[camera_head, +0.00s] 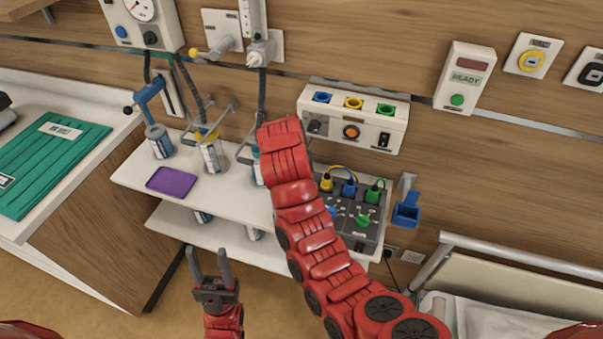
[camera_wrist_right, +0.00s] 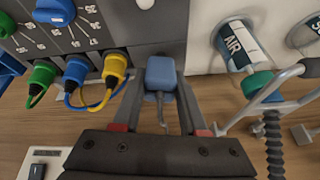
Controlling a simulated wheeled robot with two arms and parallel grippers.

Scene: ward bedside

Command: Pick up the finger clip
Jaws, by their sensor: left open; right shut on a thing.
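The finger clip (camera_wrist_right: 162,73) is a small blue block with a grey cable. It shows in the right wrist view between the two fingers of my right gripper (camera_wrist_right: 161,92), which is shut on it. In the head view my right arm crosses the middle, and its gripper and the clip are hidden behind the arm. My left gripper (camera_head: 208,257) is open and empty, low in the head view, in front of the shelf and apart from it.
A white shelf (camera_head: 225,197) carries a purple pad (camera_head: 171,182) and several bottles. A grey box with coloured plugs (camera_head: 349,189) stands right of my arm, below a wall panel (camera_head: 352,118). A blue holder (camera_head: 406,211) hangs on the wall. A bed rail (camera_head: 520,255) is at lower right.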

